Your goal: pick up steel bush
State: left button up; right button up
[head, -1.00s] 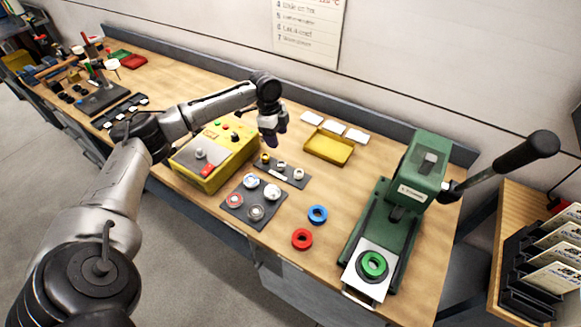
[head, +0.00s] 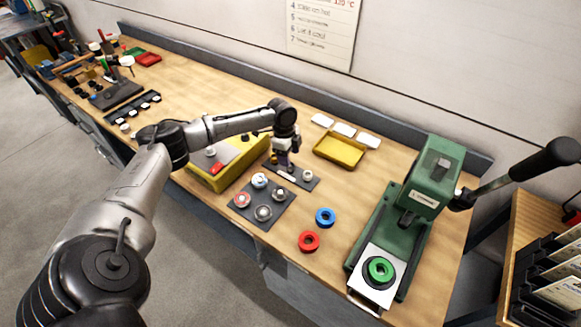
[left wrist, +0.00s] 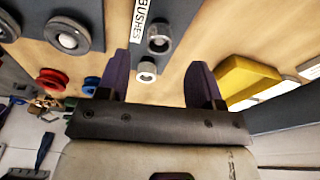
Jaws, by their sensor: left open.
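The dark bush tray (head: 300,183), labelled BUSHES, lies on the bench behind the ring plate. A grey metal bush (left wrist: 159,40), which looks like the steel bush, sits in it in the left wrist view. A paler bush (left wrist: 147,70) sits beside it and also shows in the head view (head: 308,174). My left gripper (head: 284,164) is open and empty, low over the tray, and hides part of it in the head view. In the left wrist view its purple fingers (left wrist: 160,72) stand apart, with the grey bush just beyond the line of their tips. My right gripper is not seen.
A yellow box (head: 232,170) stands left of the tray and a yellow bin (head: 340,150) to its right. The ring plate (head: 263,200) lies in front. A blue ring (head: 325,217), a red ring (head: 309,241) and a green press (head: 410,215) are to the right.

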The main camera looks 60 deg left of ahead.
pick_arm(q)
jog(key=f, duration=0.4)
jog(key=shift+d+f, duration=0.2)
jog(key=shift+d, duration=0.05)
jog(key=c, duration=1)
jog(key=shift+r, duration=0.15)
